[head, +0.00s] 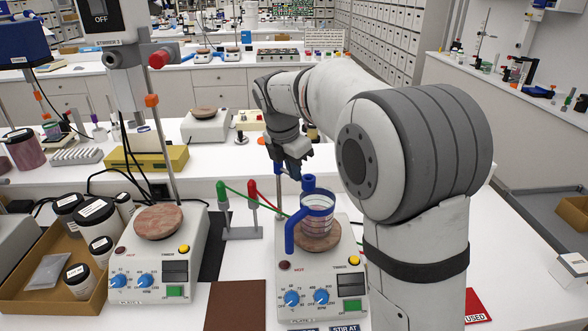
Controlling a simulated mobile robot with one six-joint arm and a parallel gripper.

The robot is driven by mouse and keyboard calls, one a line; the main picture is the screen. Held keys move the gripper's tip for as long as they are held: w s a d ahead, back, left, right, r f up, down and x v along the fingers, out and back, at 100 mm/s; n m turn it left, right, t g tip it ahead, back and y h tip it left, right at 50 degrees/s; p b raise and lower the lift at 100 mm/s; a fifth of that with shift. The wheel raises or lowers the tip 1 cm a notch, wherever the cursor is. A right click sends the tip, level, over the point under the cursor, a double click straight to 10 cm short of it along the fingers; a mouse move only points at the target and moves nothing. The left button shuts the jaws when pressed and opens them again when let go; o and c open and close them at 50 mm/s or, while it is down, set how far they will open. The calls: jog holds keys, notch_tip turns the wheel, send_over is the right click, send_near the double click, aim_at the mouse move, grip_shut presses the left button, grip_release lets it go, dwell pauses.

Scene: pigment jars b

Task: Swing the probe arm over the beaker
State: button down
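A clear beaker (316,228) with pinkish contents stands upright on the round brown top of the right hotplate (320,281). A blue piece (290,236) hangs at its left side, and a blue band runs around its upper part. A blue knob (309,183) shows just above the beaker; whether these blue parts belong to the probe arm I cannot tell. A thin upright rod (279,190) stands behind the hotplate. My gripper (291,170) is above and slightly left of the beaker, near the rod and the blue knob. Its fingertips are small and dark, so its opening and any contact are unclear.
A small stand with a green post (223,196) and a red post (253,193) is left of the hotplate, with wires reaching toward the beaker. Another hotplate (155,262) and a cardboard tray (36,300) of jars are farther left. My arm covers the right side.

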jog(key=s+a+v, duration=0.1)
jog(key=s+v, duration=0.1)
jog(key=v, duration=1)
jog(key=shift+a, duration=0.45)
jog(key=s+d+f+m, duration=0.5)
jog(key=s+m, duration=0.3)
jog(key=s+d+f+m+t+y, duration=0.1)
jog(key=s+d+f+m, duration=0.3)
jog(key=s+m, duration=0.5)
jog(key=s+d+f+m+y, duration=0.1)
jog(key=s+d+f+m, duration=0.4)
jog(key=s+f+m, duration=0.2)
jog(key=shift+s+d+f+m+t+b, duration=0.35)
jog(key=shift+s+m+b, duration=0.1)
jog(key=shift+s+m, duration=0.4)
